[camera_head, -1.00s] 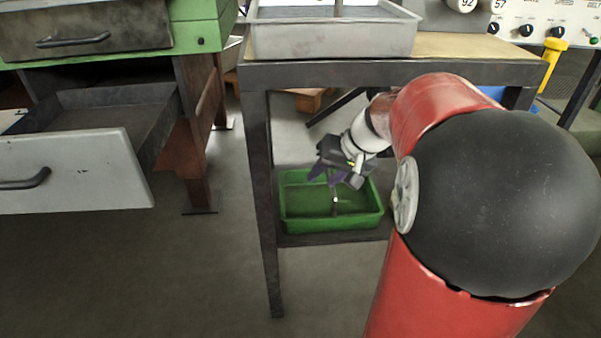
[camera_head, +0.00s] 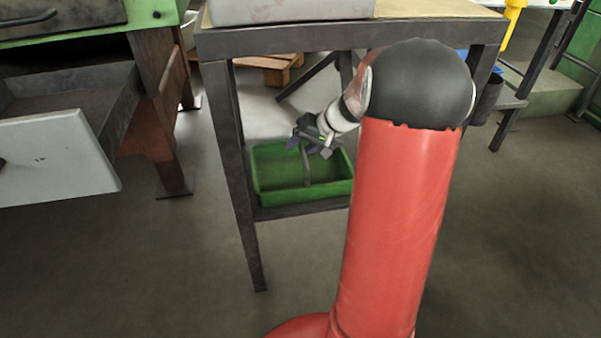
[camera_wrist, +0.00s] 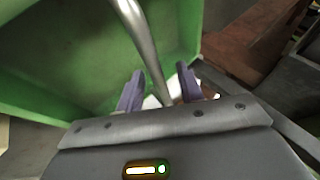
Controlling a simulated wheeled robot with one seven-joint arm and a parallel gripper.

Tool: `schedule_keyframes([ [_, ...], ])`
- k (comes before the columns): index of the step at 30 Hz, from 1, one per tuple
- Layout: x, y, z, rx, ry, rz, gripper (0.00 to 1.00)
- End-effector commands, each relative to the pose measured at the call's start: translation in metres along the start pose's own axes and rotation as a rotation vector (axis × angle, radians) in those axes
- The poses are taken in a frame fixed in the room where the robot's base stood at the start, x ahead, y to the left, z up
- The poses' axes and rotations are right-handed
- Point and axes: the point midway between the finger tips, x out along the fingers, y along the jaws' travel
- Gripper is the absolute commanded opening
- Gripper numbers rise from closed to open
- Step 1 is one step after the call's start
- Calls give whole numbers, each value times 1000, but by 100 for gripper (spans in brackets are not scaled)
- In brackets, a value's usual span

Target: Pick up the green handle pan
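The green pan (camera_head: 262,188) sits on a low dark shelf under a metal table, with a thin grey upright handle (camera_head: 306,168) rising from its middle. My gripper (camera_head: 307,147) is above the pan at the handle's upper part. In the wrist view, the green pan (camera_wrist: 60,75) fills the upper left and the metal handle (camera_wrist: 140,38) runs down to between the two purple fingers of my gripper (camera_wrist: 160,88). The fingers are apart, with gaps beside the handle. The handle's far end is hidden behind the gripper body.
The table (camera_head: 285,42) carries a grey tray (camera_head: 290,10) above my arm. Its leg (camera_head: 240,180) stands left of the pan. An open drawer (camera_head: 60,160) juts out from a green bench at left. Floor in front is clear.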

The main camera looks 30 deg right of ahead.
Motion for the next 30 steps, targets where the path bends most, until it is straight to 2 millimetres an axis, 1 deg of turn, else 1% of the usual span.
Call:
schedule_keyframes([
  [2,3,0,0,-1,0,0,37],
  [7,3,0,0,-1,1,1,37],
  [8,3,0,0,-1,1,1,36],
  [16,2,0,0,-1,1,1,0],
  [30,2,0,0,-1,1,1,0],
])
